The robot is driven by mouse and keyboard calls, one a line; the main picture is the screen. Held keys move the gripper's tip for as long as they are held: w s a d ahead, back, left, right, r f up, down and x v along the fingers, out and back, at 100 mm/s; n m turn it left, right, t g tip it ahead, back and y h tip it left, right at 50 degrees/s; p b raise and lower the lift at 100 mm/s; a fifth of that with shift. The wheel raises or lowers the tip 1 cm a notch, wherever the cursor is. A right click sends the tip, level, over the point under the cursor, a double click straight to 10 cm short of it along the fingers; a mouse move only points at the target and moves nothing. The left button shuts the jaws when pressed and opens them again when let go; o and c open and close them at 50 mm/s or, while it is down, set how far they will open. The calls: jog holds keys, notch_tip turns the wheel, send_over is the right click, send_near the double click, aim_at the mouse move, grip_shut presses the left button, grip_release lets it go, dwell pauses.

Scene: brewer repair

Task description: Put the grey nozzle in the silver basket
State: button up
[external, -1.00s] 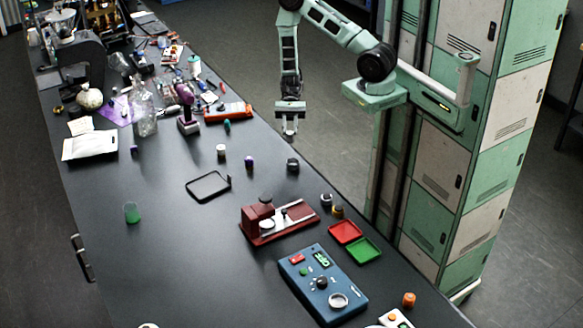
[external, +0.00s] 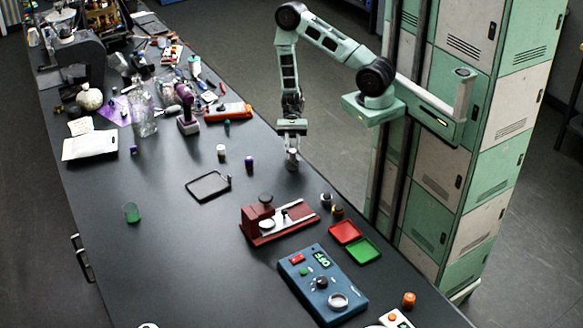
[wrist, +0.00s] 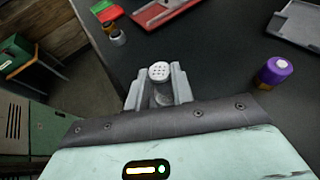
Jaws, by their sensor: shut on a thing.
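My gripper (external: 292,154) points down at the right edge of the dark bench. In the wrist view my gripper (wrist: 158,90) is shut on the grey nozzle (wrist: 159,72), whose pale, round, holed end shows between the fingers. In the external view the nozzle is mostly hidden by the fingers. I cannot tell for sure which thing is the silver basket. A round silver ring (external: 338,301) sits on the blue control box (external: 312,280), and a small silver round piece (external: 267,225) sits on the dark red stand (external: 251,228).
Red (external: 345,232) and green (external: 364,250) trays lie near the right edge. A silver-topped cylinder (external: 326,199) and a brass piece (external: 338,212) stand nearby. A black tray (external: 207,186) and purple-capped bottle (external: 249,163) are to the left. Clutter fills the far end; the left-middle bench is mostly clear.

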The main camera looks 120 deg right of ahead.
aim_at(292, 152)
jog(key=shift+f+b, duration=1)
jog(key=shift+f, duration=0.7)
jog(key=o, duration=1.1)
jog(key=shift+c, duration=0.2)
notch_tip(292, 152, up, 7)
jog(key=p, duration=0.6)
jog(key=shift+r, duration=0.2)
jog(key=shift+f, duration=0.15)
